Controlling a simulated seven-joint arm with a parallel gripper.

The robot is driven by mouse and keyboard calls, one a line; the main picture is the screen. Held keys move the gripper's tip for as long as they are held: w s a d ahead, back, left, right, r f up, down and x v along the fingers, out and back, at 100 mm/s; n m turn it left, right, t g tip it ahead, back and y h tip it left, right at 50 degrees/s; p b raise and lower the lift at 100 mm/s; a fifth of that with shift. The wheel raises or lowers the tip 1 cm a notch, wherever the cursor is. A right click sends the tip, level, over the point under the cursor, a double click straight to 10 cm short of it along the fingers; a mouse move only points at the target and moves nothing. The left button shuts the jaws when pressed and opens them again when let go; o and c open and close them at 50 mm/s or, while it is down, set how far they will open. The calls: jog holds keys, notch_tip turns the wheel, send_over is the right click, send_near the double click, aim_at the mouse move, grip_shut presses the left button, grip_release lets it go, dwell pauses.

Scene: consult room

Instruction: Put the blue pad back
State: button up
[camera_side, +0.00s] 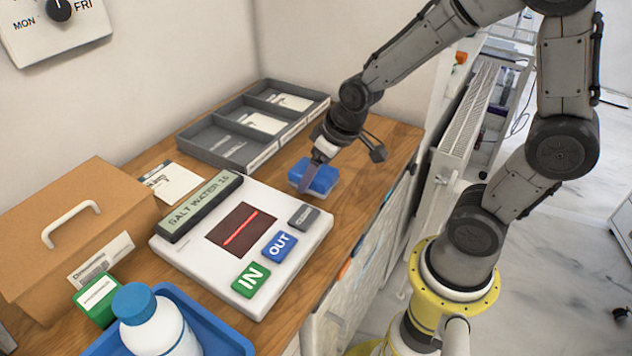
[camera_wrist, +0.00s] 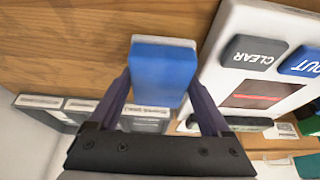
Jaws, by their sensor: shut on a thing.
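A blue pad (camera_side: 314,176) with a paler underside is between the fingers of my gripper (camera_side: 314,166), to the right of the white scanner box. In the wrist view the blue pad (camera_wrist: 163,75) fills the gap between the two fingers of my gripper (camera_wrist: 160,88), which are shut on its sides. It is over the wooden counter; I cannot tell whether it touches the wood. A grey tray (camera_side: 271,152) with three compartments stands behind it. The near compartment shows only pale markings on its floor; the other two hold white items.
The white scanner box (camera_side: 318,238) has IN, OUT and CLEAR keys and a SALT WATER display. A cardboard box (camera_side: 100,205), a white bottle (camera_side: 155,325) in a blue tray (camera_side: 225,336) and a green box (camera_side: 97,300) stand left. Bare counter (camera_side: 375,165) lies right of the pad.

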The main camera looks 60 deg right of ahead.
jog(key=shift+f, duration=1.45)
jog(key=shift+f, duration=0.1)
jog(key=o, duration=1)
jog(key=shift+r, duration=0.2)
jog(key=v, duration=1.2)
jog(key=s+a+r+t, duration=0.1)
jog(key=s+r, duration=0.3)
jog(key=s, duration=0.6)
jog(key=shift+s+a, duration=0.25)
jog(key=shift+s, duration=0.05)
